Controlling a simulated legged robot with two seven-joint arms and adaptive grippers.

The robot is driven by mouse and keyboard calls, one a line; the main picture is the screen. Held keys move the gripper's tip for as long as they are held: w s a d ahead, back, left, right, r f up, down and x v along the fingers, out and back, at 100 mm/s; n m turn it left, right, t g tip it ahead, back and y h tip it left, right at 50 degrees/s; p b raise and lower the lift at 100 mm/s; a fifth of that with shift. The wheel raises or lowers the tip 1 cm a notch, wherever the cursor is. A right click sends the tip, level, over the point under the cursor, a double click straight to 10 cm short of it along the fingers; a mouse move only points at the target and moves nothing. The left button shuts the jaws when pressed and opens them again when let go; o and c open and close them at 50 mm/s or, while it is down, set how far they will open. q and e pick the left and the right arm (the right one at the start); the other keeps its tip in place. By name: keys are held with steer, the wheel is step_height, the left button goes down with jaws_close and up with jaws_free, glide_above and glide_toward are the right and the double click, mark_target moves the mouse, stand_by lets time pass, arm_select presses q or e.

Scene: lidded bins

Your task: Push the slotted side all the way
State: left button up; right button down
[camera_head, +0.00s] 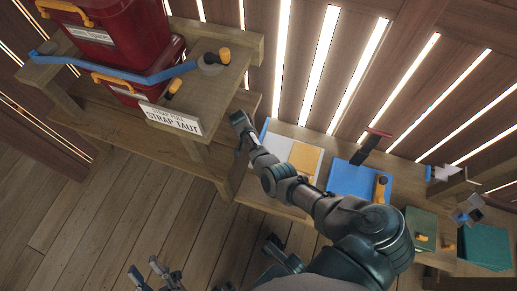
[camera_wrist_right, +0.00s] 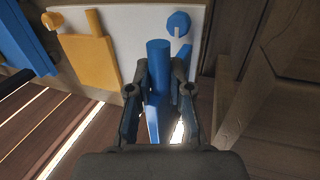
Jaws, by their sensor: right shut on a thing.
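A white panel (camera_head: 276,144) with an orange piece (camera_head: 304,158) and a blue edge stands on the low bench. In the right wrist view, the white panel (camera_wrist_right: 135,28) carries the orange piece (camera_wrist_right: 90,55) and a blue round part (camera_wrist_right: 178,24). My right gripper (camera_head: 240,131) is at the panel's left end. In the wrist view its fingers (camera_wrist_right: 160,100) are shut on a blue post (camera_wrist_right: 159,60). I cannot tell which part is the slotted side. My left gripper (camera_head: 150,274) is low in the head view, fingers apart and empty, over the floor.
A blue board (camera_head: 355,180) and green blocks (camera_head: 485,247) are to the right. The wooden floor (camera_head: 110,220) at left is clear.

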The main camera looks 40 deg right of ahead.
steer(key=shift+w+a+f, duration=0.25)
steer(key=shift+w+a, duration=0.15)
steer(key=shift+w, duration=0.05)
stand_by(0.3)
steer(key=c, duration=1.1)
jaws_free()
steer(key=shift+w, duration=0.1)
steer(key=shift+o, duration=0.2)
steer(key=shift+d+r, duration=0.1)
steer(key=shift+r, duration=0.1)
